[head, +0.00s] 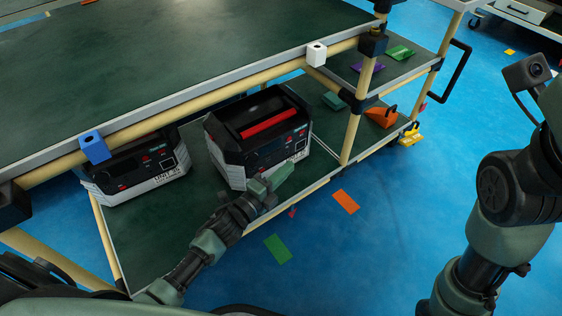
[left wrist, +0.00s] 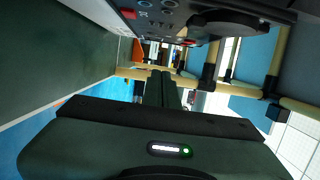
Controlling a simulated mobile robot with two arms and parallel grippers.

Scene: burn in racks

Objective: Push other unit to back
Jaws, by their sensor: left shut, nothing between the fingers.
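A black and pale-grey unit with a red-striped handle (head: 262,130) stands upright on the green lower shelf (head: 165,240), near the shelf's front edge. A second, similar unit (head: 135,172) with a "UNIT" label stands to its left, partly hidden under the table top. My left gripper (head: 270,184) is shut and empty, close to the lower front of the red-handled unit. I cannot tell whether it touches. In the left wrist view, the shut fingers (left wrist: 164,90) point ahead below a unit's dark front panel (left wrist: 170,15). My right arm shows at the right, but its gripper is out of view.
The table's upper top (head: 190,60) overhangs the units, with a blue clip (head: 94,147) and a white clip (head: 316,54) on its front rail. A tan post (head: 357,110) stands right of the red-handled unit. Orange (head: 346,201) and green (head: 277,249) patches lie on the blue floor.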

